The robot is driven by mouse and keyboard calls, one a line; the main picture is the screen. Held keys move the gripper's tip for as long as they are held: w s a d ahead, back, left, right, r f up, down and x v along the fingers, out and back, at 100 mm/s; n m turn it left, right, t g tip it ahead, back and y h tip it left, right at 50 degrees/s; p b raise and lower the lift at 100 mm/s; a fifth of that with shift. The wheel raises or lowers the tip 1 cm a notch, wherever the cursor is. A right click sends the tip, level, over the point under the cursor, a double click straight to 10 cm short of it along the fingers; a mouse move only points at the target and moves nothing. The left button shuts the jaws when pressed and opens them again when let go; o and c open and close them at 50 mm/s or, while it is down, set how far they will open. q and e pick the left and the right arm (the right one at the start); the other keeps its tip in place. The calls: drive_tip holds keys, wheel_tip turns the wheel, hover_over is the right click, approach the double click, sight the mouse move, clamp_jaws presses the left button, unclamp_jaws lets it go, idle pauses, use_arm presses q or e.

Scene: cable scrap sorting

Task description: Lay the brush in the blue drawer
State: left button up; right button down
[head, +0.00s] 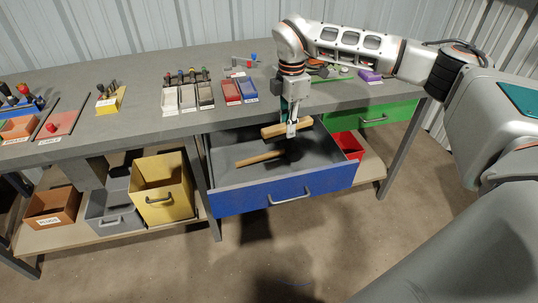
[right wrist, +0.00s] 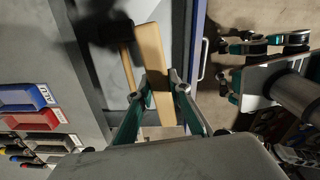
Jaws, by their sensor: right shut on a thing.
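The brush (head: 287,128) shows as a pale wooden bar. My right gripper (head: 291,126) is shut on it and holds it above the open blue drawer (head: 250,202). In the right wrist view the bar (right wrist: 155,70) lies between the two fingers of the gripper (right wrist: 160,92); its bristles cannot be made out. The drawer is pulled out from under the bench. A wooden-handled tool (head: 260,159) lies inside it, below the brush; its right end is dark and partly in shadow. It also shows in the right wrist view (right wrist: 128,62).
The grey bench top (head: 140,115) runs behind the drawer, with small trays, including a blue one (head: 247,89) and a red one (head: 231,92). A green drawer (head: 385,115) and a red bin (head: 347,143) are at right. A yellow bin (head: 163,187) stands on the lower shelf at left.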

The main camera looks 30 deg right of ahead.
drive_tip(key=shift+w+d+r+m, duration=0.2)
drive_tip(key=shift+m, duration=0.6)
drive_tip(key=b, duration=0.2)
approach(285, 170)
drive_tip(key=s+a, duration=0.1)
drive_tip(key=s+a+f, duration=0.1)
drive_tip(key=s, duration=0.1)
drive_tip(key=shift+f, duration=0.4)
wheel_tip(285, 170, down, 4)
drive_tip(key=shift+s+f, duration=0.1)
drive_tip(key=c, duration=1.9)
unclamp_jaws()
